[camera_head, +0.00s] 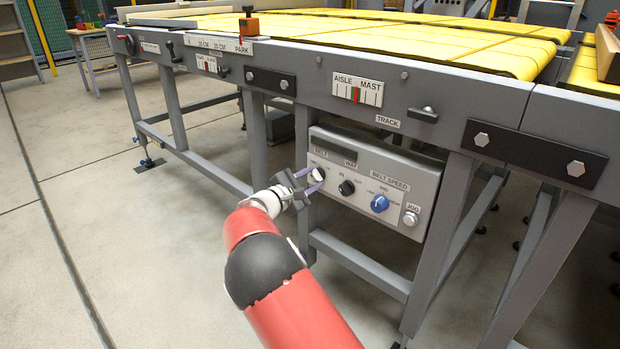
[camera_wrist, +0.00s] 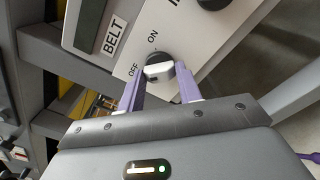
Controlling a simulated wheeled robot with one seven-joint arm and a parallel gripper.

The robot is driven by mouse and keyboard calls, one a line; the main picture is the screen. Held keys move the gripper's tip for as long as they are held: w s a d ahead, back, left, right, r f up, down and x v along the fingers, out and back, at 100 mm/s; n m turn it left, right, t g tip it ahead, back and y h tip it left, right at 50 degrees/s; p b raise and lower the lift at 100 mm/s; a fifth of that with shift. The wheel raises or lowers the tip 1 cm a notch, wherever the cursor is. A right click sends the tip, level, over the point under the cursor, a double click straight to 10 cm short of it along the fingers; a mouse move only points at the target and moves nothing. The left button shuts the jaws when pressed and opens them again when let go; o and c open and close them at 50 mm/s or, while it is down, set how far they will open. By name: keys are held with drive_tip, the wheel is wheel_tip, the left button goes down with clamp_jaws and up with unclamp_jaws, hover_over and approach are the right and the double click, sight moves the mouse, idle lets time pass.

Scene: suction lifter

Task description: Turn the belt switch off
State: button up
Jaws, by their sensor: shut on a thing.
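The belt switch is a small dark knob with a pale grip bar, on the sloped grey control box (camera_head: 425,190) under the conveyor. In the wrist view the knob (camera_wrist: 159,66) sits beside the printed words OFF and ON, near the BELT label (camera_wrist: 115,36). I cannot tell clearly which word its bar points to. My gripper (camera_head: 309,181) reaches the left end of the box in the head view. Its two purple fingers are shut on the knob, one on each side. In the head view the knob (camera_head: 318,174) is partly covered by the fingers.
On the same box, to the right of the switch, are a black knob (camera_head: 346,187), a blue belt speed knob (camera_head: 379,204) and a jog button (camera_head: 410,218). The floor to the left is clear.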

idle(0.3)
drive_tip(key=o, duration=1)
drive_tip(key=v, duration=0.7)
drive_tip(key=shift+s+a, duration=0.25)
drive_tip(key=shift+s, duration=0.1)
